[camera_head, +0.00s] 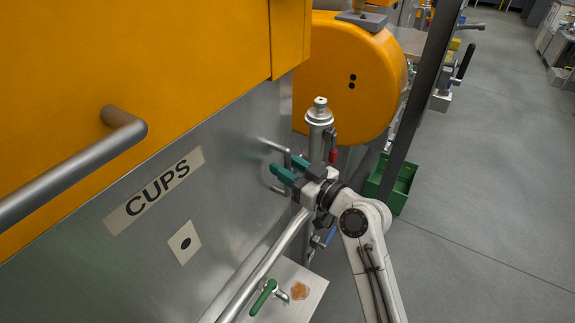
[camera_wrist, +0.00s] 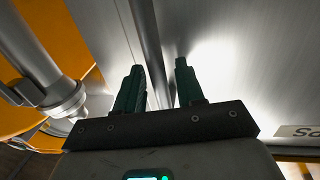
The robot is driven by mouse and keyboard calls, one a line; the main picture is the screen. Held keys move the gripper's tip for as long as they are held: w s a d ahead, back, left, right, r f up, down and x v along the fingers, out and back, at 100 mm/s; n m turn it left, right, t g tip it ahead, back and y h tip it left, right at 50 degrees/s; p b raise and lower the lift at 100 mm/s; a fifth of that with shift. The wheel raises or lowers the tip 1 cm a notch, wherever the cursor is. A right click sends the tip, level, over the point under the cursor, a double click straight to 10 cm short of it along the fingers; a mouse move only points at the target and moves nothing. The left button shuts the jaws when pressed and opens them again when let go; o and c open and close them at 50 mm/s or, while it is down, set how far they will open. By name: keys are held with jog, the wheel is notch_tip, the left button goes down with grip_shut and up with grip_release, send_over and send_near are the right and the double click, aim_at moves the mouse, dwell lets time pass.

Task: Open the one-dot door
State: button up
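The one-dot door is a brushed steel panel (camera_head: 225,185) at the left in the head view. It carries a plate with a single black dot (camera_head: 184,243) below a CUPS label (camera_head: 153,190). A slim steel handle (camera_head: 273,146) stands out near its right edge; the door looks closed. My gripper (camera_head: 288,169) is at this handle, its teal fingers pointing at the panel and hiding part of the handle. In the wrist view the fingers (camera_wrist: 158,82) are apart, with the handle bar (camera_wrist: 146,40) running between them. There are gaps beside the bar; contact cannot be told.
A yellow cover with a thick grey bar handle (camera_head: 75,170) is above the panel. A green bin (camera_head: 395,180) is on the floor. A shelf with a green lever (camera_head: 263,297) lies below. Floor at right is free.

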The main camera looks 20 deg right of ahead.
jog(key=shift+c, duration=0.4)
grip_shut()
